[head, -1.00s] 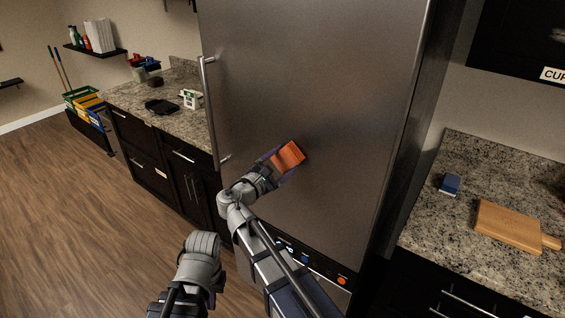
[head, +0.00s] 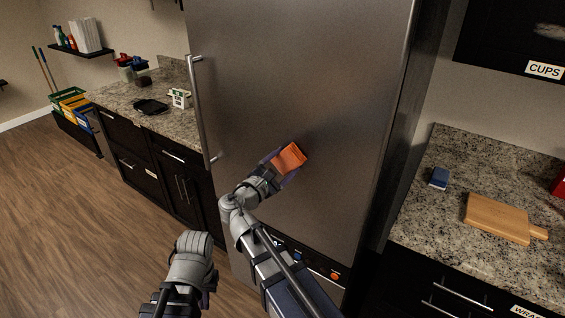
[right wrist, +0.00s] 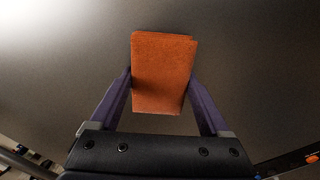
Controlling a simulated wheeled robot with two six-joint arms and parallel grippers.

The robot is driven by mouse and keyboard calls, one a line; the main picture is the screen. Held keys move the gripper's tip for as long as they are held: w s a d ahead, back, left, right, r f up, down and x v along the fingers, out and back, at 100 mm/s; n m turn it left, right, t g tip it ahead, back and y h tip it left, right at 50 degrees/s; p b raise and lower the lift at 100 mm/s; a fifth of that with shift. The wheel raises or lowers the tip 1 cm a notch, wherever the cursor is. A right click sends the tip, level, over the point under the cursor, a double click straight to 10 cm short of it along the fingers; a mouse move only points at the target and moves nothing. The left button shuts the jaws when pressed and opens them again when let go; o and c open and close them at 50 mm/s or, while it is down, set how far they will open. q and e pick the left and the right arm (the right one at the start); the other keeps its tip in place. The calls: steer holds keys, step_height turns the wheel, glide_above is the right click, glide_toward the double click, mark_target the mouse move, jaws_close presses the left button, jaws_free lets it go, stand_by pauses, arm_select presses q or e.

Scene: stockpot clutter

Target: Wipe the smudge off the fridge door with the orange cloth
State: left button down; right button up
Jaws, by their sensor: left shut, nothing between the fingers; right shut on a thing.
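The orange cloth (head: 289,158) is a folded pad, held in my right gripper (head: 280,162) against or just in front of the fridge door (head: 290,80). In the right wrist view the cloth (right wrist: 163,72) sits between the two purple fingers (right wrist: 163,100), with the grey door behind it. I cannot tell whether the cloth touches the door. No smudge shows clearly on the visible door; the cloth and my arm hide part of it. My left gripper (head: 188,262) is low, left of the right arm and away from the fridge; its fingers are not clearly visible.
A vertical handle (head: 197,112) runs along the door's left edge. A counter with a cutting board (head: 497,217) and blue sponge (head: 439,178) is at right. Another counter (head: 180,122) with small items is at left. The wooden floor (head: 80,220) at left is clear.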

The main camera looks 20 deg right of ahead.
mark_target(295, 167)
steer(key=shift+s+d, duration=1.15)
steer(key=shift+s, duration=0.2)
steer(key=shift+w+a, duration=0.55)
steer(key=shift+w, duration=0.25)
steer(key=shift+w+a, duration=0.55)
steer(key=shift+w, duration=0.2)
steer(key=shift+w+a, duration=1.2)
steer(key=shift+w, duration=0.2)
steer(key=shift+s, duration=0.1)
